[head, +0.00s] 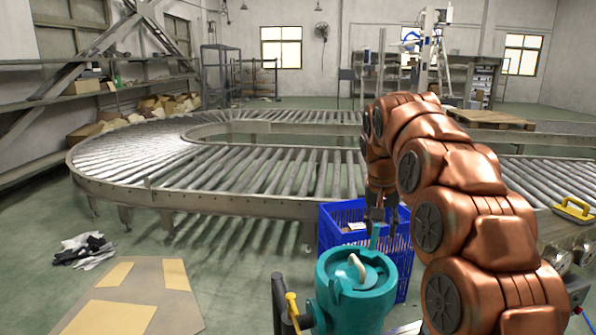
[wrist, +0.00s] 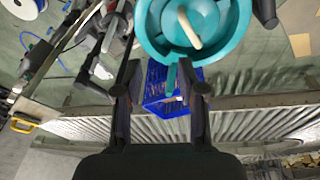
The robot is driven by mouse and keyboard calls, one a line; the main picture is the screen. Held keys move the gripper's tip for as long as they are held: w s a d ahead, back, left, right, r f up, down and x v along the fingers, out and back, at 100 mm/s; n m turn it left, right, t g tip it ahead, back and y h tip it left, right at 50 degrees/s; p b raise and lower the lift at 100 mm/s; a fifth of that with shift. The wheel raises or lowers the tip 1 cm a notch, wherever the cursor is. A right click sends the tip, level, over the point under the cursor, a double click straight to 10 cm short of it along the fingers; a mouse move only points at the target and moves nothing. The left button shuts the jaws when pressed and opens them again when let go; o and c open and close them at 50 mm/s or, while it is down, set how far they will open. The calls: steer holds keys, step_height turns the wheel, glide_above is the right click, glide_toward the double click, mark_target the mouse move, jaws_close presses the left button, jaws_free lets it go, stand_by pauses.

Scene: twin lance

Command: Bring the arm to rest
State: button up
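My copper-coloured arm arches up and bends down, with my gripper (head: 374,214) pointing down over the blue crate (head: 329,240). In the wrist view, the two dark fingers of my gripper (wrist: 162,88) stand well apart, and nothing is held between them. The blue crate (wrist: 156,88) shows beyond the gap. A narrow teal strip shows in that gap, joined in the picture to the teal vessel (wrist: 148,38).
The teal vessel (head: 334,300) with a pale handle-like piece stands in front of the crate. A roller conveyor (head: 160,200) loops behind. A yellow-handled tool (head: 573,209) lies at right. A cardboard sheet (head: 190,312) and gloves (head: 85,250) lie on the open floor at left.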

steer(key=s+f+n+g, duration=0.1)
steer(key=s+f, duration=0.3)
steer(key=s, duration=1)
steer(key=s+f+n+g+y, duration=0.1)
steer(key=s+f, duration=0.3)
steer(key=s, duration=1.1)
steer(key=s+a+f+n+g+p, duration=0.1)
steer(key=s+f, duration=0.4)
steer(key=s, duration=0.9)
steer(key=shift+s+n+g, duration=0.3)
steer(key=shift+g, duration=0.1)
